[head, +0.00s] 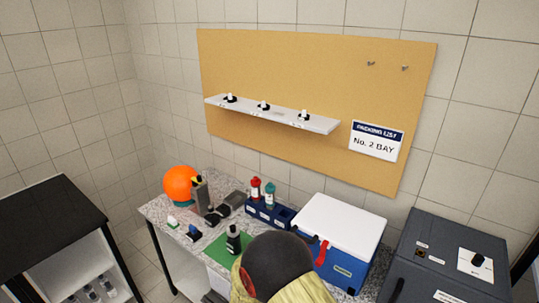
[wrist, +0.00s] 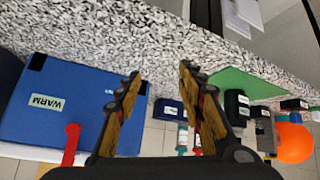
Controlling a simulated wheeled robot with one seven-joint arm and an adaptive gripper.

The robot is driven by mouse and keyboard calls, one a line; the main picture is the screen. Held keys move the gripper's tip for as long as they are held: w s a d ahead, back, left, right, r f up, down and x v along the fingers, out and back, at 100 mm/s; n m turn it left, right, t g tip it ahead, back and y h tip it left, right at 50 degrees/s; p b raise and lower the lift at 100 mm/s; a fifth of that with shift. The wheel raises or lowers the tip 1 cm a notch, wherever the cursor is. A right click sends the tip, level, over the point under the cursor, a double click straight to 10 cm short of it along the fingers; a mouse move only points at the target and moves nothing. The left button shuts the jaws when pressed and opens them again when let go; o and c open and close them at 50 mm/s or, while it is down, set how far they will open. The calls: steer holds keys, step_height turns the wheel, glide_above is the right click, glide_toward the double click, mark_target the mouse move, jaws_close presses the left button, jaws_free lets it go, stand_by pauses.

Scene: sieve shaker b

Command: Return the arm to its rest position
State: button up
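My gripper (wrist: 160,78) shows in the wrist view with its two yellow-and-black fingers spread apart. Nothing is between the fingertips. Speckled counter and the things on it lie beyond them, and I see no contact. In the head view a dark rounded part and a yellowish part of my own arm (head: 279,268) stand at the bottom centre, in front of the counter. The fingers cannot be made out there.
A speckled counter (head: 155,210) holds a blue cooler with a white lid (head: 342,222), a blue rack with bottles (head: 268,212), a green mat (head: 217,250) and an orange ball (head: 179,184). A grey case (head: 440,262) stands right. A shelf (head: 270,113) hangs above.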

steer(key=s+a+r+n+g+y+b, duration=0.1)
steer(key=s+a+r+g+y+b, duration=0.15)
steer(key=s+a+r+y, duration=0.3)
steer(key=s+r+n+g+b, duration=0.25)
steer(key=s+r, duration=0.25)
steer(key=s, duration=0.5)
steer(key=s+d+r+t+b, duration=0.1)
steer(key=s+d+r+b, duration=0.2)
steer(key=s+d+b, duration=0.2)
steer(key=s+d+r+m+h+b, duration=0.1)
steer(key=s+d+r+b, duration=0.3)
steer(key=d, duration=0.7)
steer(key=s+d+r+m+t+h+b, duration=0.1)
steer(key=s+d+r+b, duration=0.2)
steer(key=s+d+b, duration=0.3)
steer(key=s+d, duration=0.1)
steer(key=d, duration=0.2)
steer(key=shift+s+r+t, duration=0.15)
steer(key=shift+r+t, duration=0.1)
steer(key=shift+t, duration=0.05)
steer(key=shift+d+h, duration=0.1)
steer(key=shift+h, duration=0.15)
